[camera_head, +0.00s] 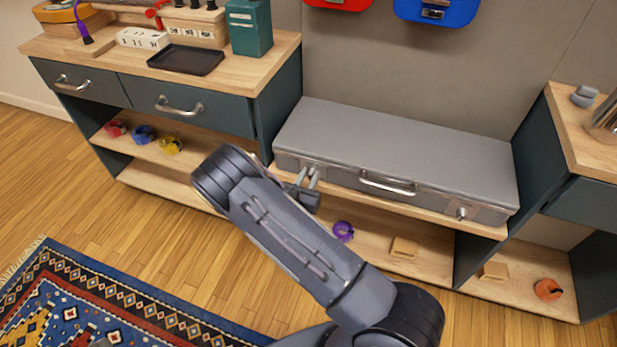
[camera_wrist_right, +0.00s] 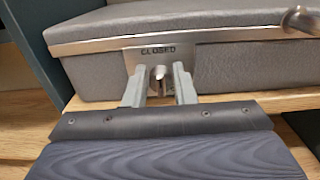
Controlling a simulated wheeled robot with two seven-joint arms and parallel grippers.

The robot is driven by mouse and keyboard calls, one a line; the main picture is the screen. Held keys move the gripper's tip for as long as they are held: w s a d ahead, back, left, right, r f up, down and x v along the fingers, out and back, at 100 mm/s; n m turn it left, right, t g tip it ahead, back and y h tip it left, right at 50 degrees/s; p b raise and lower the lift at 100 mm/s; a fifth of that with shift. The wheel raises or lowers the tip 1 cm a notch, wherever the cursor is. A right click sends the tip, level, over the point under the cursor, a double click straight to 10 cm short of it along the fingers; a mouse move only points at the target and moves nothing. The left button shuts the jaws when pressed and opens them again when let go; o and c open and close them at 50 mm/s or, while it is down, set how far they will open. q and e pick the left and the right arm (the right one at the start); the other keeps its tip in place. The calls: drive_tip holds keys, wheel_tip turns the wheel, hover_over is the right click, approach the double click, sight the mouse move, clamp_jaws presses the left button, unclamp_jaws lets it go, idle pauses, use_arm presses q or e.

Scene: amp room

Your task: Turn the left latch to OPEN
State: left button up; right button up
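The grey case (camera_head: 400,145) lies shut on the wooden shelf, with a metal handle at its front middle. Its left latch is a small metal knob (camera_wrist_right: 159,78) under a plate marked CLOSED (camera_wrist_right: 158,50). My right gripper (camera_head: 308,176) is at the left latch. In the right wrist view its two fingers (camera_wrist_right: 159,86) stand on either side of the knob, with narrow gaps showing, so it is open around the knob. The right latch (camera_head: 462,212) shows at the case's other front end. My left gripper is not in view.
A cabinet with drawers (camera_head: 180,106) stands left of the case and another cabinet (camera_head: 590,205) stands right. Below the case, a purple ring-like object (camera_head: 343,231) and a wooden block (camera_head: 404,247) lie on the low shelf. Open floor and a rug (camera_head: 120,300) lie in front.

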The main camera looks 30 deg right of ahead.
drive_tip(key=c, duration=0.3)
drive_tip(key=shift+c, duration=0.2)
drive_tip(key=m+b, duration=0.1)
drive_tip(key=m, duration=0.1)
drive_tip(key=m+b, duration=0.1)
drive_tip(key=m, duration=0.1)
drive_tip(key=shift+s+d+f+m, duration=0.15)
drive_tip(key=shift+s+f+m, duration=0.05)
drive_tip(key=shift+m, duration=0.1)
drive_tip(key=shift+s+d+f+m+b, duration=0.1)
drive_tip(key=shift+f+m+b, duration=0.05)
drive_tip(key=shift+m+b, duration=2)
drive_tip(key=shift+s+d+f+m+b, duration=0.1)
drive_tip(key=shift+f+m+b, duration=0.1)
drive_tip(key=shift+m+b, duration=1.85)
drive_tip(key=shift+s+f+m+b, duration=0.1)
drive_tip(key=shift+f+m+b, duration=0.05)
drive_tip(key=shift+m+b, duration=2)
drive_tip(key=shift+m+p, duration=0.35)
